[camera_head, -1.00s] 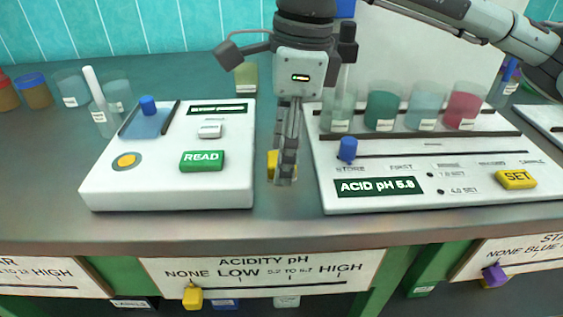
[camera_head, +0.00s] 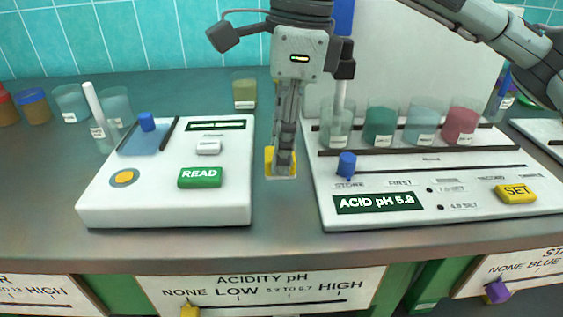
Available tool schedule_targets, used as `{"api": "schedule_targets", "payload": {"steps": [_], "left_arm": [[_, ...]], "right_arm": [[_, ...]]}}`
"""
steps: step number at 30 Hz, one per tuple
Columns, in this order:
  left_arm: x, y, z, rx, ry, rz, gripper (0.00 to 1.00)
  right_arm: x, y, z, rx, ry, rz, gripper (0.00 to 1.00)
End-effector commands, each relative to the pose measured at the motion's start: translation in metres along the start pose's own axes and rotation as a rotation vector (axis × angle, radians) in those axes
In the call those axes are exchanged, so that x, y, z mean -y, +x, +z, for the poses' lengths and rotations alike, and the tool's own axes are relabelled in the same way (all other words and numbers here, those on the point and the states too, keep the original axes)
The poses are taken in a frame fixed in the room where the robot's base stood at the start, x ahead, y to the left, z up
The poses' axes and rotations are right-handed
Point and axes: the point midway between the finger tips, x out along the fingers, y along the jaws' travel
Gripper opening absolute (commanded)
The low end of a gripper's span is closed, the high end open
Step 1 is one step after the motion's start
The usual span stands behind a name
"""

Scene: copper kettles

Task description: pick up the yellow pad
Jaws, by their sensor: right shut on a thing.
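The yellow pad (camera_head: 270,160) is a small yellow piece with a pale lower edge, in the gap between the two white instruments. My right gripper (camera_head: 283,165) comes down from above and is shut on it. The fingers cover the pad's middle, and yellow shows at both sides. The pad appears to be a little above the counter, but the size of the gap is hard to tell. My left gripper is not in view.
The white box with the green READ button (camera_head: 200,177) stands close on the left. The white panel with the ACID pH 5.8 display (camera_head: 380,203) and a rack of beakers (camera_head: 380,125) stands close on the right. An olive jar (camera_head: 244,93) stands behind. Bare counter (camera_head: 285,230) lies in front.

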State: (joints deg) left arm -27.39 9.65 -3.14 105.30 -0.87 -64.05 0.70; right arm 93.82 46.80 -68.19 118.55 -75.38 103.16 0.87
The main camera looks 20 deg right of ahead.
Motion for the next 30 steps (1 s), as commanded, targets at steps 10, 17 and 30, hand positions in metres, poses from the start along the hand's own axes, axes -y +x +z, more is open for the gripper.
{"api": "schedule_targets", "payload": {"steps": [10, 17, 30], "left_arm": [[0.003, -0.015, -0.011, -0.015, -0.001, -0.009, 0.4], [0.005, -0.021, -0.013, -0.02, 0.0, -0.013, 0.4], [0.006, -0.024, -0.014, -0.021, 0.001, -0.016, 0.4]], "right_arm": [[-0.02, -0.036, 0.072, 0.0, -0.006, 0.0, 0.22], [-0.029, -0.053, 0.108, 0.001, -0.001, -0.001, 0.22], [-0.033, -0.059, 0.12, 0.0, 0.0, 0.0, 0.22]]}}
